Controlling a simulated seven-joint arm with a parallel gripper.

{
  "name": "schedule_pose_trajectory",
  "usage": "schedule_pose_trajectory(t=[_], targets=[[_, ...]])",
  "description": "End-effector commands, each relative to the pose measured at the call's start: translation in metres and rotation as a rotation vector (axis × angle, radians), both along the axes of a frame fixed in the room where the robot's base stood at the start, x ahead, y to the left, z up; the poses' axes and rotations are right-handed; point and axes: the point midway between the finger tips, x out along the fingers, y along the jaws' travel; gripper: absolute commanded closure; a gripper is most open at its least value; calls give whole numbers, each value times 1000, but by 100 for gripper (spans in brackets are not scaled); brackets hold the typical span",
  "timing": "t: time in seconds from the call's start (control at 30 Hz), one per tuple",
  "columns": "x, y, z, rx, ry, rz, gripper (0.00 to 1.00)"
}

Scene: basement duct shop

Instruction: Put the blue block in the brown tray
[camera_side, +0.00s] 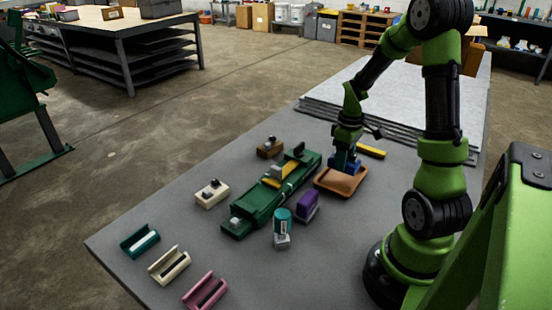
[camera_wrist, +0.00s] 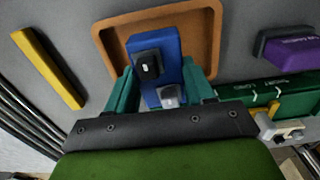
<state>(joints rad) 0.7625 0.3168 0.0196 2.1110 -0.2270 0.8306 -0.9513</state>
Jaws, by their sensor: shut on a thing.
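The blue block (camera_wrist: 172,44) carries a black piece and a grey piece on its face. In the wrist view it lies between the teal fingers of my gripper (camera_wrist: 160,92), which is shut on it. The brown tray (camera_wrist: 214,30) frames the block's far part in that view. In the side view, my gripper (camera_side: 346,158) points down with the blue block (camera_side: 345,166) at the brown tray (camera_side: 341,184). The block is over or inside the tray; I cannot tell whether it touches the floor.
A yellow bar (camera_side: 371,151) lies behind the tray. A purple block (camera_side: 307,205), a long green fixture (camera_side: 250,208) and a teal-topped piece (camera_side: 282,226) stand left of it. A cream block (camera_side: 211,193), a brown block (camera_side: 270,148) and stacked sheets (camera_side: 400,92) are farther off.

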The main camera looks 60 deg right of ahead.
Motion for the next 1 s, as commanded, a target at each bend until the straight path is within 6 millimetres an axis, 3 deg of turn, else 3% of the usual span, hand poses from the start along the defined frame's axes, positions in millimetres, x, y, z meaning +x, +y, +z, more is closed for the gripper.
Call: schedule_pose_trajectory(t=[0.3, 0.73, 0.77, 0.9, 1.0], targets=[[0, 0, -40, 1, 1, 0, 94], [0, 0, -45, 0, 0, 2, 94], [0, 0, -45, 0, 0, 1, 43], [0, 0, -45, 0, 0, 2, 22], [0, 0, -45, 0, 0, 2, 22]])
